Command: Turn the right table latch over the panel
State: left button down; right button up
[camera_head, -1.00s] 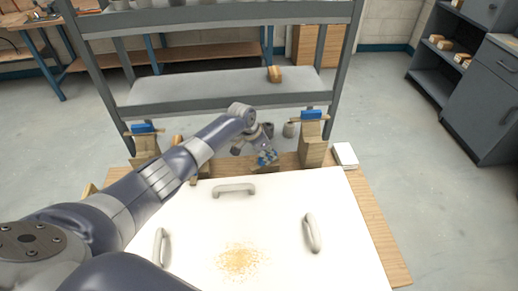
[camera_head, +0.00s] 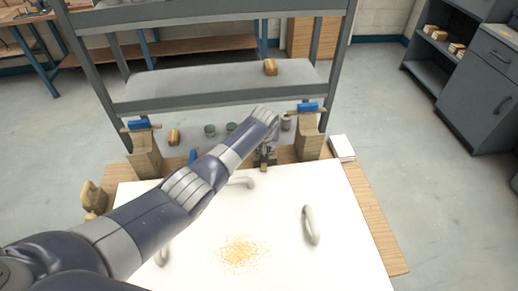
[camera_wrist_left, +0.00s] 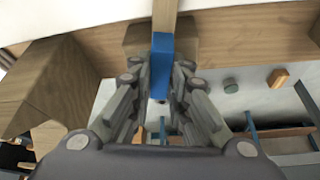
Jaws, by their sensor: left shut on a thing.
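The white panel (camera_head: 210,215) lies flat on the wooden table. My left gripper (camera_head: 268,155) is at the panel's far edge; in the left wrist view (camera_wrist_left: 160,85) its fingers are closed on both sides of the right table latch's blue handle (camera_wrist_left: 161,60). The latch's wooden bar (camera_wrist_left: 165,13) runs from the handle toward the panel and appears to lie across its edge. A wooden block (camera_wrist_left: 132,40) is under the latch. In the head view my arm and fingers mostly hide this latch. Another blue latch handle (camera_head: 192,156) shows left of my arm. My right gripper is not in view.
Tall wooden blocks with blue-handled latches stand at the left (camera_head: 145,150) and right (camera_head: 308,135) behind the panel. Handles (camera_head: 310,225) rise from the panel, beside sawdust (camera_head: 240,254). A grey shelf rack (camera_head: 215,85) stands behind.

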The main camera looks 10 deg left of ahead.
pick_arm(q)
jog(key=shift+n+y, duration=0.3)
jog(key=shift+n, duration=0.3)
jog(key=shift+w+r, duration=0.1)
jog(key=c, duration=1.5)
grip_release()
jog(key=shift+v, duration=5.95)
jog(key=shift+d, duration=0.1)
